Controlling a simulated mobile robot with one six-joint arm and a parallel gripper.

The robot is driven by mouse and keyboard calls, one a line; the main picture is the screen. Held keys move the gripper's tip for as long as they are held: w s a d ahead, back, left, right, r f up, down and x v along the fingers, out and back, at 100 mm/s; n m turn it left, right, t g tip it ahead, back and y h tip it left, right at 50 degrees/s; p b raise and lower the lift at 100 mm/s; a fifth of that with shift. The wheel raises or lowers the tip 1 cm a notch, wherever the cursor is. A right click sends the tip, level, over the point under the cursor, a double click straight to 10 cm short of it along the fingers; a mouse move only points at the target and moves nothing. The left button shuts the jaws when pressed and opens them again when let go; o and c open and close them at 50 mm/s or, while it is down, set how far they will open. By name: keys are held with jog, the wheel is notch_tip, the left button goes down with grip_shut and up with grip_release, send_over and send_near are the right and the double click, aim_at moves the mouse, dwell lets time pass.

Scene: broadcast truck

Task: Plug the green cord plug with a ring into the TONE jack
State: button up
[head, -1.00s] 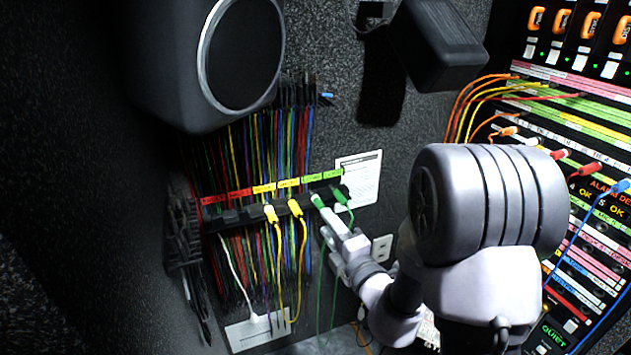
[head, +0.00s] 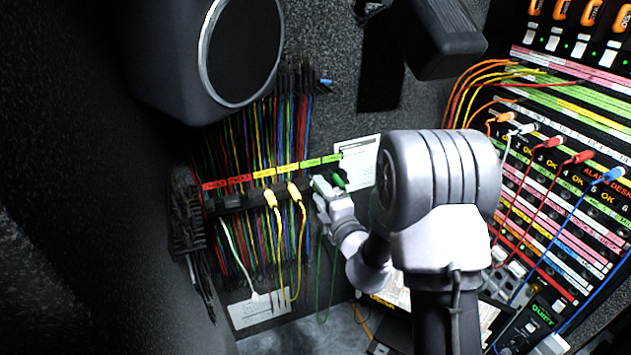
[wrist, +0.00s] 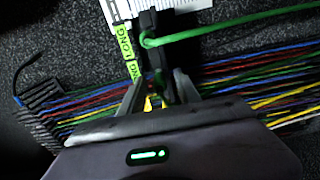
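Two green cord plugs sit at the right end of the hanging-cord rack, under green labels. The right one (head: 339,181) shows in the head view; the left one is largely hidden by my gripper (head: 320,186). In the wrist view my gripper (wrist: 158,82) has its fingers apart, with a dark green plug (wrist: 162,90) between them. I see no clear grip on it. A green cord (wrist: 220,27) loops beside the rack. No ring can be made out. The jack panel (head: 590,150) is on the right; no TONE label is legible.
Two yellow plugs (head: 294,190) hang left of my gripper on the rack (head: 235,201). A round speaker (head: 240,50) overhangs the cords. A dark box (head: 437,35) juts out above. Orange, red and blue cords cross the jack panel.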

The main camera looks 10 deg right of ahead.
jog(key=shift+w+a+p, duration=0.2)
jog(key=shift+w+p, duration=0.1)
jog(key=shift+w, duration=0.75)
jog(key=shift+p, duration=0.3)
jog(key=shift+c, duration=0.5)
jog(key=c, duration=0.7)
jog(key=shift+r, duration=0.1)
grip_shut()
